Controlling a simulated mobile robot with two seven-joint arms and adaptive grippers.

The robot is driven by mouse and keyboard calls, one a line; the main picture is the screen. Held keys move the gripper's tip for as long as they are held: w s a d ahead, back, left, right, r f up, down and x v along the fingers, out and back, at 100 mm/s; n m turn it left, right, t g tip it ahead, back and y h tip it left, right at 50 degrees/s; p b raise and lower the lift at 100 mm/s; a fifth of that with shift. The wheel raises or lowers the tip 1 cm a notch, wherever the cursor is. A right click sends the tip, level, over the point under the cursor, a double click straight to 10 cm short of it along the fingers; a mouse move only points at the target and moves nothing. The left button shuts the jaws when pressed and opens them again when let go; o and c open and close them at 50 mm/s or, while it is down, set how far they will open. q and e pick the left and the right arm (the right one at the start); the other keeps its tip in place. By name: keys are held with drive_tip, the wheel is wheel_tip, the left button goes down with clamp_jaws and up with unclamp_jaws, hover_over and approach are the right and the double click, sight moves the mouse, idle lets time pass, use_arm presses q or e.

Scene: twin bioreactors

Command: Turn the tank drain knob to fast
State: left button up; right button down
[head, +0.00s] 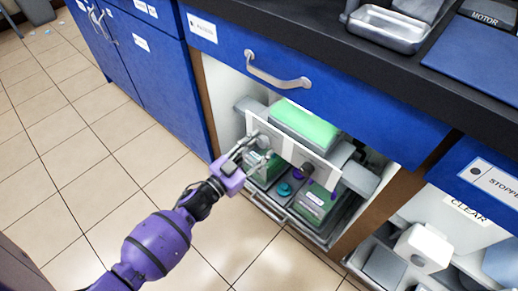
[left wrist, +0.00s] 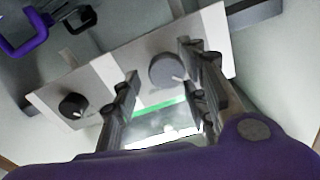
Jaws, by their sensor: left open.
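A white-and-grey panel (head: 285,149) spans the front of an open cabinet bay. It carries a light grey round knob (left wrist: 167,70) with a white pointer mark and a darker knob (left wrist: 73,105). In the head view the grey knob (head: 262,141) is on the left and the dark knob (head: 307,168) is to its right. No label is readable, so I cannot tell which is the tank drain knob. My left gripper (head: 260,148) is open at the grey knob, with its fingers to either side; contact is unclear. My right gripper is not in view.
Green-topped boxes (head: 305,123) sit behind and below the panel. A teal round cap (head: 284,189) lies lower down. A blue drawer (head: 270,60) with a metal handle overhangs the bay.

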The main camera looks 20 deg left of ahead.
use_arm(q)
drive_tip(key=shift+w, duration=0.15)
drive_tip(key=shift+d, duration=0.1)
drive_tip(key=c, duration=1)
